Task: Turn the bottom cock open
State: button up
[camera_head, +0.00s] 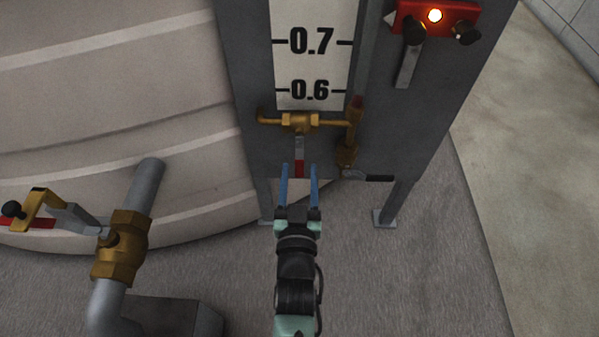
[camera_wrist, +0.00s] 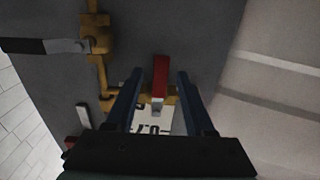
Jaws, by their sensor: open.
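A brass cock (camera_head: 300,122) sits below the 0.6 mark, with a lever hanging straight down that ends in a red grip (camera_head: 299,169). The red grip also shows in the wrist view (camera_wrist: 160,76). A second, lower brass cock (camera_head: 346,154) is to its right, with a black-ended lever (camera_head: 370,177) pointing right. It also shows at the upper left of the wrist view (camera_wrist: 98,40). My gripper (camera_head: 300,168) is open, with its blue fingers on either side of the red grip. Gaps show between the fingers and the grip in the wrist view.
A grey cabinet with a level scale (camera_head: 313,55) stands behind the cocks. A red box with a lit lamp (camera_head: 436,17) is at the upper right. A large pale tank (camera_head: 120,100) and a pipe with a brass valve (camera_head: 121,245) are on the left. Open floor lies to the right.

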jog(key=shift+w, duration=1)
grip_shut()
dwell(0.9)
